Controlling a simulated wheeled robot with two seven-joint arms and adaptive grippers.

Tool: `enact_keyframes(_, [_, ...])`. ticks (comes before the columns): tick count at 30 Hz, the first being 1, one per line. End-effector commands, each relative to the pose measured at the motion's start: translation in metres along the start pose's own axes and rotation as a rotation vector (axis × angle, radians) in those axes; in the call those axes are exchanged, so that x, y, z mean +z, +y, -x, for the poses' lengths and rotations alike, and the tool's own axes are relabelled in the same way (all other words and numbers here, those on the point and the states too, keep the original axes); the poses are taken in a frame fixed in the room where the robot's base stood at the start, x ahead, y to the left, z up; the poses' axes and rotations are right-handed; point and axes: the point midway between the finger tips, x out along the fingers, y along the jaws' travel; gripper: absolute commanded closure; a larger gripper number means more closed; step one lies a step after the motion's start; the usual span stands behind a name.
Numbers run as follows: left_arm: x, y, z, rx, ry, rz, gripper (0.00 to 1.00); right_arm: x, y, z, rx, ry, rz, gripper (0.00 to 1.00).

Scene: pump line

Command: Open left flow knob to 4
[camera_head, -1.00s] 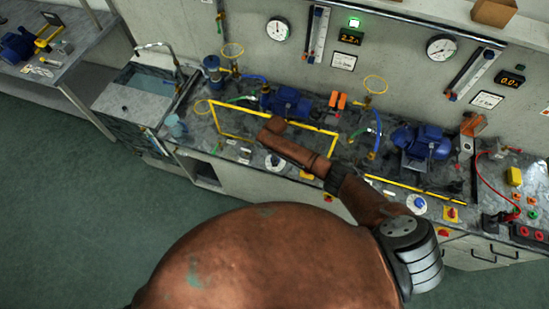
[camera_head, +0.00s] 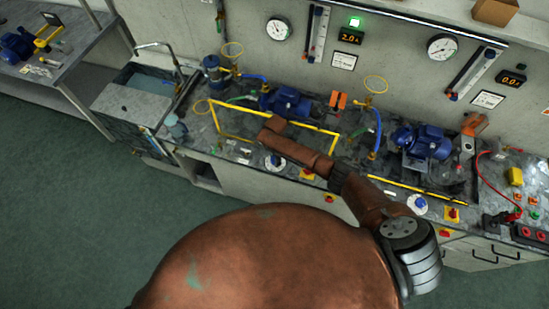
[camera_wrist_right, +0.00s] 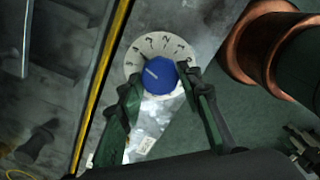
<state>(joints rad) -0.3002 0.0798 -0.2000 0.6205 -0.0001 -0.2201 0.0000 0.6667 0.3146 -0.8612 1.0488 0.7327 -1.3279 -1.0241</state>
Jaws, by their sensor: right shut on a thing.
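The left flow knob (camera_wrist_right: 161,75) is a blue knob on a round white dial in the right wrist view. A light pointer mark on it faces the upper left of that picture; the dial numerals are too blurred to read surely. My right gripper (camera_wrist_right: 165,88) has its two dark green fingers around the knob, one on each side, shut on it. In the head view the left dial (camera_head: 274,161) sits at the bench front, below my copper arm; the fingers are hard to make out there. The left display (camera_head: 351,37) reads about 2.0. My left gripper is not in view.
A second blue knob (camera_head: 419,203) and red-yellow switches (camera_head: 451,214) line the front edge. Blue pumps (camera_head: 286,102) and hoses stand farther back. The right display (camera_head: 511,79) reads about 0.0.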

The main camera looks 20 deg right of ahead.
Motion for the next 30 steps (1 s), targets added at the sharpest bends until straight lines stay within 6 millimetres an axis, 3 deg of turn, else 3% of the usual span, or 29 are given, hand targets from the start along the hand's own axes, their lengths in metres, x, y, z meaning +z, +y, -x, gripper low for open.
enact_keyframes(7, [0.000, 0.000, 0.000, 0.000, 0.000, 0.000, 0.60, 0.006, 0.004, 0.004, 0.009, -0.010, -0.003, 0.91])
enact_keyframes(8, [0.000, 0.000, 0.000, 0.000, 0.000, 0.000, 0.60, 0.006, 0.005, 0.004, 0.009, -0.010, -0.003, 0.66])
enact_keyframes(15, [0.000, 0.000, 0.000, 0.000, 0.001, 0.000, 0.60, 0.003, 0.003, 0.002, 0.006, -0.006, -0.002, 0.50])
enact_keyframes(25, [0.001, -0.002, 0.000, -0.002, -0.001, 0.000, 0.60, 0.001, 0.002, 0.004, 0.004, -0.003, -0.001, 0.49])
enact_keyframes(30, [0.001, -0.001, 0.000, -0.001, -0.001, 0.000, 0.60, 0.001, 0.003, 0.023, 0.007, -0.002, 0.000, 0.49])
